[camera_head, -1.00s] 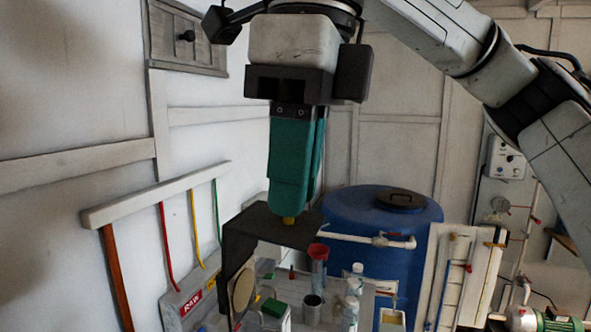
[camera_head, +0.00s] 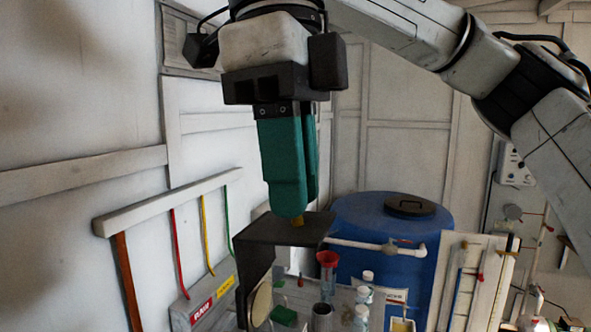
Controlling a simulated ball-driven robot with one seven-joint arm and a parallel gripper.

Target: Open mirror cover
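A black angled panel (camera_head: 290,231), which I take for the mirror cover, has a flat top and a side running down at the left. A round tan disc (camera_head: 260,304), perhaps the mirror, shows below the top near that side. My gripper (camera_head: 296,206) has two teal fingers pointing down, just above or touching the yellow piece. One finger largely hides the other, so the gap and any grip on the yellow piece cannot be made out.
A red-topped tube (camera_head: 327,272), a metal cup (camera_head: 322,315) and white-capped bottles (camera_head: 364,294) stand close to the panel's right. A blue barrel (camera_head: 395,230) with a white pipe (camera_head: 360,243) is behind. A rack of coloured rods (camera_head: 170,201) lines the left wall.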

